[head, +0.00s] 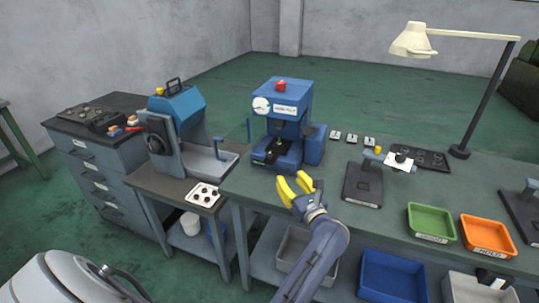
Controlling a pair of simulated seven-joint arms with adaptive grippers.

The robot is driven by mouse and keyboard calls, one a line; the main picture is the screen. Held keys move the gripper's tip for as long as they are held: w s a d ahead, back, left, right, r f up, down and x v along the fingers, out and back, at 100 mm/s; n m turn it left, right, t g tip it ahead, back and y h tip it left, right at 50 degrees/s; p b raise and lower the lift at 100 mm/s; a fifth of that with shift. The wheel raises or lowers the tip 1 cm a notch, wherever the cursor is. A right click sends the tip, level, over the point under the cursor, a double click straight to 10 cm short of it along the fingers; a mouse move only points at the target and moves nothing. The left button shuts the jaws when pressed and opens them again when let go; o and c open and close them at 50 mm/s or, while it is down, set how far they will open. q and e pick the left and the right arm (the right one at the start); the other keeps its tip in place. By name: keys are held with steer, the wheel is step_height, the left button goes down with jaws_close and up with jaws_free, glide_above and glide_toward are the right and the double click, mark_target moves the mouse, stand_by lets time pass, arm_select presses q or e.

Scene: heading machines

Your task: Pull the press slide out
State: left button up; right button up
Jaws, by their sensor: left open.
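The blue press (287,105) stands at the left end of the long green-topped workbench, with a red knob on top and a white round dial and label on its front. The press slide (266,157) is a dark piece low at the front of the press, at its base; it is small, and I cannot tell how far out it sits. My left gripper (293,182) has yellow fingers. It is open and empty, just in front of and below the press, apart from the slide.
A blue-hooded machine (178,120) stands on a lower table at left, beside a white tray of dark parts (203,195). A black fixture (363,185), a green tray (431,222) and an orange tray (486,236) lie right of the press. A lamp (460,151) stands behind.

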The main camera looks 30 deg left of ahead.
mark_target(271, 156)
arm_select(q)
steer(key=shift+n+g, duration=0.3)
steer(key=x, duration=1.7)
steer(key=shift+w+a+f, duration=0.1)
steer(key=shift+w+f, duration=0.2)
steer(key=shift+c, duration=0.4)
jaws_close()
